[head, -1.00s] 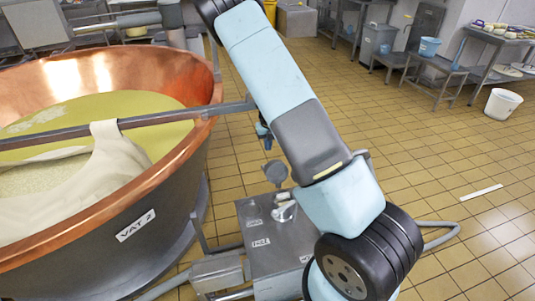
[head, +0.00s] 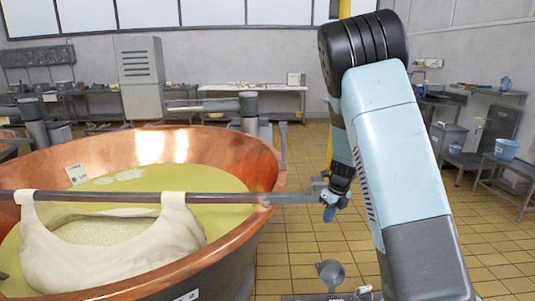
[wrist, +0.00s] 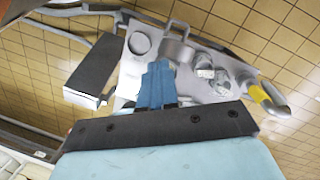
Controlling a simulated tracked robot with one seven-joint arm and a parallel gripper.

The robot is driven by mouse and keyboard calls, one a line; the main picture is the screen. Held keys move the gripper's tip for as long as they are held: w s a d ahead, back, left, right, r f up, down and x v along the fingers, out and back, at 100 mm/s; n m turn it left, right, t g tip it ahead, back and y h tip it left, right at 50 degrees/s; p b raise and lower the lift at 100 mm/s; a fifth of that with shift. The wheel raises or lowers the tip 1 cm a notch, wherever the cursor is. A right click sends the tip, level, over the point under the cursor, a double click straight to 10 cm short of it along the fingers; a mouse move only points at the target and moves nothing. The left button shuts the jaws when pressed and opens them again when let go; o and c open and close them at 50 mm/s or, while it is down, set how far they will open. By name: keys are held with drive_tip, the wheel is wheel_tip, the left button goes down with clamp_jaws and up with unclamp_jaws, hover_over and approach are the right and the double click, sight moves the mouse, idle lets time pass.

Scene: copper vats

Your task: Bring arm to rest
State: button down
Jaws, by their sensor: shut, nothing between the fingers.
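My gripper (head: 329,212) points down, just right of the copper vat in the head view, close to the right end of the metal bar (head: 110,197). I cannot tell whether it touches the bar. In the wrist view its blue fingers (wrist: 157,84) are together and empty, with a steel stand (wrist: 136,70) below and beyond them. My arm rises on the right of the head view and bends down to the gripper.
The copper vat (head: 258,165) holds yellowish liquid and a white cloth (head: 180,230) slung from the bar. A small table with a blue bucket (head: 507,149) stands at the right. Benches line the back wall. Tiled floor (head: 300,250) is open right of the vat.

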drive_tip(key=s+r+n+t+y, duration=0.1)
drive_tip(key=s+r+n, duration=0.7)
drive_tip(key=r, duration=0.2)
drive_tip(key=s+r+n+t, duration=0.1)
drive_tip(key=s+r+n, duration=0.7)
drive_tip(key=r, duration=0.3)
drive_tip(key=s+r+n+t+h, duration=0.1)
drive_tip(key=s+r+n, duration=0.2)
drive_tip(key=s+n, duration=0.4)
drive_tip(key=s+r+n+t+h, duration=0.1)
drive_tip(key=s+r+n, duration=0.2)
drive_tip(key=s+n, duration=0.4)
drive_tip(key=shift+s+d+r+t+h, duration=0.3)
drive_tip(key=shift+s+d, duration=0.15)
drive_tip(key=shift+s, duration=1.85)
drive_tip(key=shift+s, duration=0.1)
